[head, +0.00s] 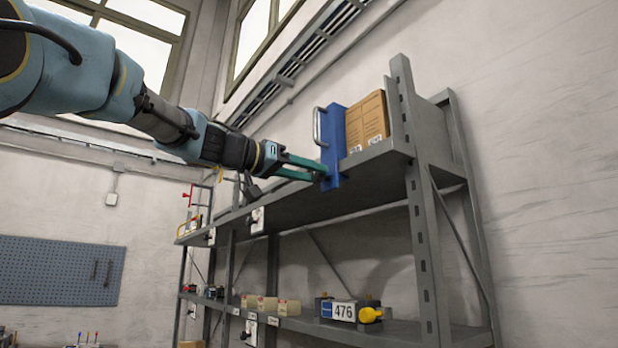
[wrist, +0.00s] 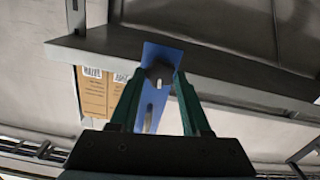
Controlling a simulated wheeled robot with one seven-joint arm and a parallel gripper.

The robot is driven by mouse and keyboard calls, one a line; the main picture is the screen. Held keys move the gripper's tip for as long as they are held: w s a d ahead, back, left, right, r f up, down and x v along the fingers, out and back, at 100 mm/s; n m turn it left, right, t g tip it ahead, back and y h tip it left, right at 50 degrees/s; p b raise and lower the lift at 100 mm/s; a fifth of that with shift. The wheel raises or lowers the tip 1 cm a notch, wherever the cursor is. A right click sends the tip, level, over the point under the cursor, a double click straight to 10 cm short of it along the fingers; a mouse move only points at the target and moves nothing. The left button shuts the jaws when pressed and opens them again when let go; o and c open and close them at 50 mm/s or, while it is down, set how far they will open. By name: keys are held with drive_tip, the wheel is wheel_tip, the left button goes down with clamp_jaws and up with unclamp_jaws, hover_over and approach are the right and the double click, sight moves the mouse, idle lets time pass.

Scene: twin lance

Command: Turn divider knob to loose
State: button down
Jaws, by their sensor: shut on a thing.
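The blue divider (head: 333,143) stands upright on the upper shelf, with a grey handle (head: 318,127) on its left side. My gripper (head: 324,173) reaches its lower front from the left with green fingers. In the wrist view the divider (wrist: 165,52) shows behind the fingers, and a dark knob (wrist: 159,70) with a small pale mark sits between the fingertips. My gripper (wrist: 158,78) is shut on this knob. The head view hides the knob behind the fingertips. I cannot read any loose or tight marking.
Cardboard boxes (head: 367,121) stand right beside the divider on the upper shelf (head: 397,150). A grey upright post (head: 420,210) is close on the right. The lower shelf holds a bin labelled 476 (head: 344,312), a yellow item (head: 369,315) and several small boxes.

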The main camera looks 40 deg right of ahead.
drive_tip(key=n+b, duration=0.2)
drive_tip(key=n, duration=0.1)
drive_tip(key=shift+f, duration=0.15)
drive_tip(key=n+b, duration=0.2)
drive_tip(key=n, duration=0.3)
drive_tip(key=shift+w, duration=0.1)
drive_tip(key=n, duration=0.4)
drive_tip(key=shift+n, duration=0.3)
drive_tip(key=n, duration=0.4)
drive_tip(key=shift+n, duration=0.3)
drive_tip(key=n+p, duration=0.1)
drive_tip(key=n, duration=0.3)
drive_tip(key=n+p, duration=0.2)
drive_tip(key=n, duration=0.3)
drive_tip(key=shift+f, duration=0.1)
drive_tip(key=n+p, duration=0.2)
drive_tip(key=n, duration=0.3)
drive_tip(key=shift+p, duration=0.35)
drive_tip(key=shift+f+n+p, duration=0.2)
drive_tip(key=shift+n+p, duration=0.6)
drive_tip(key=shift+n, duration=0.7)
